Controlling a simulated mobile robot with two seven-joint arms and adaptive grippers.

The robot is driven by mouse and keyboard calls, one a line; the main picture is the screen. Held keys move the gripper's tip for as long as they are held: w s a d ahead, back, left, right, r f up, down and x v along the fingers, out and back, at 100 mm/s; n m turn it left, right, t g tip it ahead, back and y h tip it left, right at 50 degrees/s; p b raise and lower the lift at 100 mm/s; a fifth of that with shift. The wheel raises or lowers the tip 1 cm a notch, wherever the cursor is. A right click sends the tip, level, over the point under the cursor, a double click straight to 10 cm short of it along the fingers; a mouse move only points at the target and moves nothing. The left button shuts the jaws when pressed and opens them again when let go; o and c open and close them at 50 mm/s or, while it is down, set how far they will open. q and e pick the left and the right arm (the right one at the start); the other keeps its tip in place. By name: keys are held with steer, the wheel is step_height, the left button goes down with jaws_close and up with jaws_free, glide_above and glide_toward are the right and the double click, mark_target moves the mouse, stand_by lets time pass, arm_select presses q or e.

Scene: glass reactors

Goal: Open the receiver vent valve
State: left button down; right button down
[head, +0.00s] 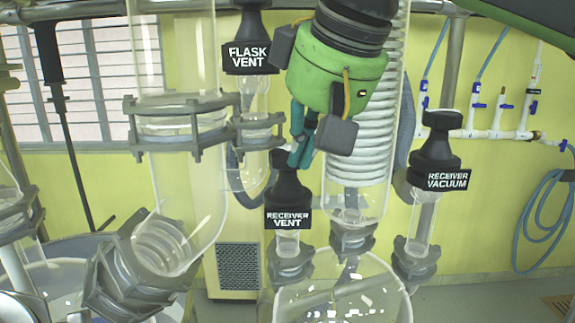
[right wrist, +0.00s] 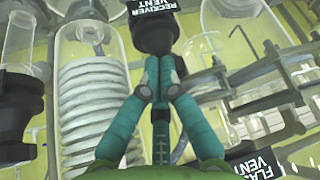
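My right gripper (head: 298,160) reaches down from above to the top of this handle. Its teal fingers (right wrist: 162,62) come close together, with only a narrow gap and nothing seen between them. Whether the tips touch the handle cannot be told. My left gripper is not in view.
The flask vent valve (head: 249,50) stands close, left of my right gripper. The receiver vacuum valve (head: 437,165) is to the right. A glass condenser coil (head: 365,150) is close behind my gripper. A glass column (head: 178,180) with metal clamps (head: 178,118) is at the left.

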steer(key=shift+f, duration=0.2)
steer(key=shift+w, duration=0.15)
stand_by(0.4)
steer(key=shift+r+p, duration=0.15)
steer(key=shift+p, duration=0.35)
steer(key=shift+w+d+p, duration=0.25)
steer(key=shift+d+p, duration=0.05)
steer(key=shift+p, duration=0.1)
steer(key=shift+w+d, duration=0.1)
steer(key=shift+d, duration=0.1)
steer(key=shift+w+d, duration=0.2)
steer(key=shift+w, duration=0.05)
